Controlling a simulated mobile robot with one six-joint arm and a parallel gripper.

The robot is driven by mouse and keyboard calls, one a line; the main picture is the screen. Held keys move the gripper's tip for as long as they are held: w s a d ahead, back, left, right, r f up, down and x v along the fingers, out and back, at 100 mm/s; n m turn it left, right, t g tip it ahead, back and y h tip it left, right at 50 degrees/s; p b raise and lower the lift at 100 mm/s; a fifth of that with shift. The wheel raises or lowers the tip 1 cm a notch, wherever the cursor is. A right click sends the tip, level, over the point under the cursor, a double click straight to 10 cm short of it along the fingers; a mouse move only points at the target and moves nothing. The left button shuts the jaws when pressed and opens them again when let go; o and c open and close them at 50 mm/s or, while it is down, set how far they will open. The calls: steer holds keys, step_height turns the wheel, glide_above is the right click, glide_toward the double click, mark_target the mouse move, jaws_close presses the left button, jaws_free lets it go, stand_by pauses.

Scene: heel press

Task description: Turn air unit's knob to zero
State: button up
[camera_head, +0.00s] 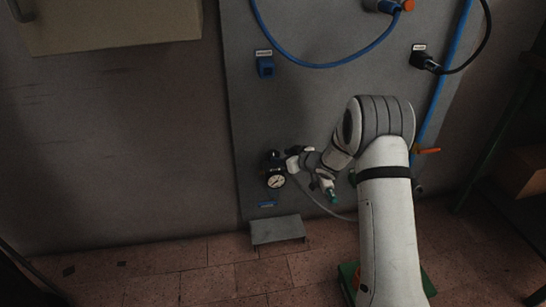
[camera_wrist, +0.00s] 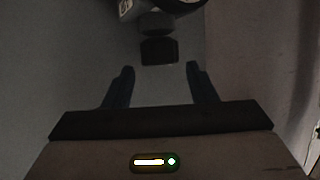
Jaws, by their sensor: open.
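The air unit (camera_head: 275,170) is a small dark fitting with a round white-faced gauge (camera_head: 276,181), low on the grey wall panel. Its dark knob (camera_wrist: 159,50) shows in the wrist view, just beyond the tips of my gripper (camera_wrist: 161,70). The two dark blue fingers are apart, and the knob lies roughly centred ahead of the gap. No contact shows. Part of the gauge's round body (camera_wrist: 182,4) is cut off at the top of the wrist view. In the head view my arm reaches in from the right, beside the air unit. The gauge reading and knob markings are too small to read.
A grey metal step or bracket (camera_head: 278,231) juts out below the air unit. Blue hose (camera_head: 330,66) loops across the panel above. A black plug (camera_head: 421,58) and an orange-handled valve (camera_head: 428,151) are at the right. Tiled floor (camera_head: 200,286) is clear at the lower left.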

mark_target(276, 155)
steer(key=b+x, duration=0.1)
steer(key=x, duration=0.4)
steer(key=shift+w+a+f+b, duration=0.15)
steer(key=shift+w+f+b, duration=0.05)
steer(key=shift+b, duration=0.1)
steer(key=shift+c, duration=0.5)
